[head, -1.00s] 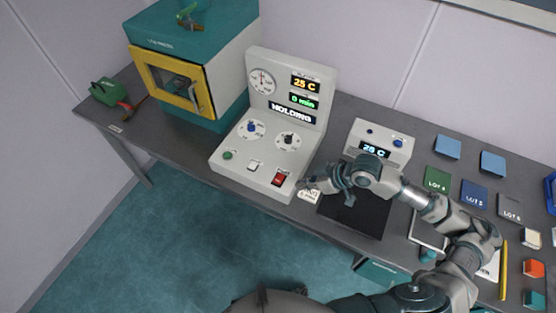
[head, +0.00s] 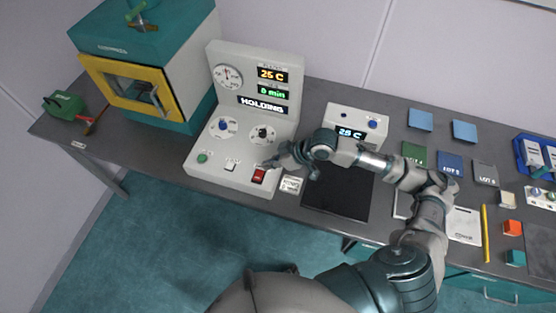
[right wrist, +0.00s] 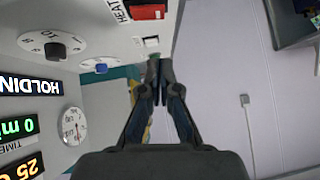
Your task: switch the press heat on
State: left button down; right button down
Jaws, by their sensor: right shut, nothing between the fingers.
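The control panel (head: 233,150) stands on the bench with a red HEAT switch (head: 259,175) at its front right corner. The switch also shows upside down at the top of the right wrist view (right wrist: 148,12). My right gripper (head: 273,164) is shut and empty, just above and beside the switch; whether it touches cannot be told. In the wrist view its closed fingertips (right wrist: 160,68) point toward the panel's edge, below a white button (right wrist: 151,41). The displays read 25 C, 0 min and HOLDING. My left gripper is not in view.
The press (head: 150,65) with a yellow-framed door stands left of the panel. A small heater box (head: 355,122) and a dark plate (head: 340,195) lie right of it, under my right arm. Coloured lot squares and blocks lie farther right. A white label card (head: 291,184) sits beside the switch.

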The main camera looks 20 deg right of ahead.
aim_at(263, 175)
jog(key=x, duration=0.4)
jog(key=shift+r, duration=0.1)
notch_tip(263, 175, down, 3)
jog(key=shift+s+a+r, duration=0.15)
jog(key=shift+s+f, duration=0.15)
jog(key=shift+f, duration=0.5)
pick_arm(q)
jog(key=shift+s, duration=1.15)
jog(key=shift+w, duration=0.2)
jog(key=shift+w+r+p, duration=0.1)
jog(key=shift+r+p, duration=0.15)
jog(key=shift+p, duration=0.05)
pick_arm(e)
jog(key=shift+f, duration=0.15)
pick_arm(q)
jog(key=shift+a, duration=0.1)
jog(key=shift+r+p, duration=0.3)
jog(key=shift+p, duration=0.05)
pick_arm(e)
jog(key=shift+w+d+r, duration=0.25)
jog(key=shift+w+d, duration=0.2)
jog(key=shift+w, duration=0.2)
